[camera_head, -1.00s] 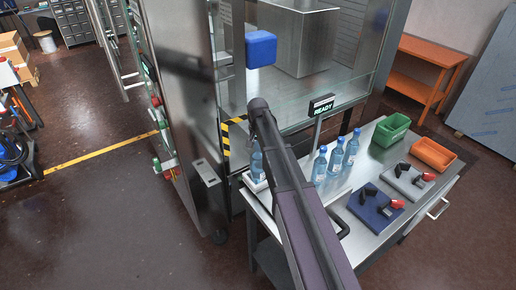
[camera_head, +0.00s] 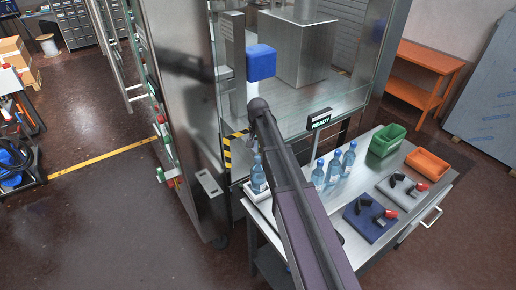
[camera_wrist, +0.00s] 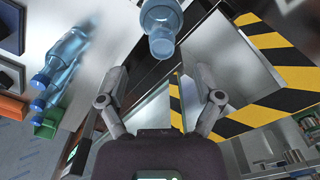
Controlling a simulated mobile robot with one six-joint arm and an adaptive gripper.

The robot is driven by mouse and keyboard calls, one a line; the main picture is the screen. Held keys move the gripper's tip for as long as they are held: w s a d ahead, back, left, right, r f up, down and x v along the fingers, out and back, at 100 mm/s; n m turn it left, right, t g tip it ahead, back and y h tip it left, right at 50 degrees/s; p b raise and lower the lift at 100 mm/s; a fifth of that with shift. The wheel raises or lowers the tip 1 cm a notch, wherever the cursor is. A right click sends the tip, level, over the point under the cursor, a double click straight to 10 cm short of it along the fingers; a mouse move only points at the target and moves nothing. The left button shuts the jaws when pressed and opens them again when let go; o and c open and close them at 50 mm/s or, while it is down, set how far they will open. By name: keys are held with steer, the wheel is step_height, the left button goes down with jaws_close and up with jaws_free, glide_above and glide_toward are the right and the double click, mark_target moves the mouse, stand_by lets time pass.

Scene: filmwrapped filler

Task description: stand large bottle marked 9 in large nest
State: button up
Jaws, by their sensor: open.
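My gripper (camera_wrist: 161,82) is open and empty in the wrist view, its two fingers apart. In the head view a bottle (camera_head: 258,177) stands at the table's left end, just left of my arm, on a pale pad or tray (camera_head: 253,195). Three more bottles stand right of my arm: one (camera_head: 318,175), a second (camera_head: 334,167) and a third (camera_head: 348,158). No 9 is readable, and I cannot make out the large nest. My arm hides my gripper in the head view.
A glass-fronted metal cabinet with a blue block (camera_head: 261,63) stands behind the table. A READY sign (camera_head: 320,119) is at its edge. A green bin (camera_head: 387,140), an orange bin (camera_head: 428,164), a blue plate (camera_head: 370,219) and a grey plate (camera_head: 402,193) occupy the table's right part.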

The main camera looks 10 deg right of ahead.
steer(key=shift+r+p, duration=0.75)
steer(key=shift+r, duration=0.3)
stand_by(0.4)
steer(key=s+f+n+b, duration=0.1)
steer(key=s+f+b, duration=0.4)
steer(key=s, duration=0.3)
steer(key=s+f+n+b, duration=0.2)
steer(key=s+f+b, duration=0.3)
steer(key=s, duration=0.3)
steer(key=s+d+f+n+b, duration=0.1)
steer(key=s+f+n+b, duration=0.1)
steer(key=s+f+b, duration=0.3)
steer(key=s, duration=0.4)
steer(key=shift+f, duration=0.3)
steer(key=shift+d, duration=0.1)
